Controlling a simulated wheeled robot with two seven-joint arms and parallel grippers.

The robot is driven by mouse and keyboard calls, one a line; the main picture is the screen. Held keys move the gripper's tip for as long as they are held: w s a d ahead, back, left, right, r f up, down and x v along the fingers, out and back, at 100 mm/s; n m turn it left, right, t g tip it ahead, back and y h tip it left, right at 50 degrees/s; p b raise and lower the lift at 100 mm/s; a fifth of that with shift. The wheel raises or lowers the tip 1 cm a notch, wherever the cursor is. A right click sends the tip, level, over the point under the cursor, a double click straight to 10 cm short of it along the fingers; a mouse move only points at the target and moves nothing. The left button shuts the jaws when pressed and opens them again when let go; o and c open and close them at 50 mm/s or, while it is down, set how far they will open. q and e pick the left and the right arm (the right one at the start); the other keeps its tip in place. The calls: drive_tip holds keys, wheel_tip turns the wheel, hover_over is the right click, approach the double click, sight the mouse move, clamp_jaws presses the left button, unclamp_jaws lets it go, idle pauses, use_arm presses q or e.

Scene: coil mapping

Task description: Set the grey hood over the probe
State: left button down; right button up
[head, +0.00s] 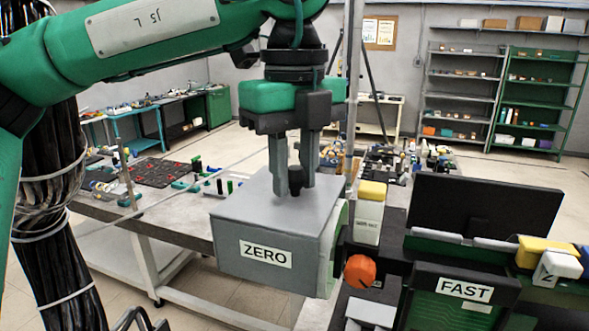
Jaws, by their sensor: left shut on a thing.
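The grey hood (267,229) is a box with a ZERO label on its front face. My left gripper (295,185) comes down from above, shut on the small dark knob on the hood's top. The hood looks upright and is in front of the table in the picture; I cannot tell whether it hangs free or rests on something. I cannot make out the probe; it may be hidden behind or under the hood. My right gripper is not in view.
An orange knob (360,271) and a white block with a yellow top (370,212) are close to the hood's right. A black screen (484,220) and a dark green FAST unit (459,297) stand further right. The table (160,215) behind carries several small parts.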

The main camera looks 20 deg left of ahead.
use_arm(q)
drive_tip(key=c, duration=1.1)
unclamp_jaws()
drive_tip(key=shift+r, duration=0.1)
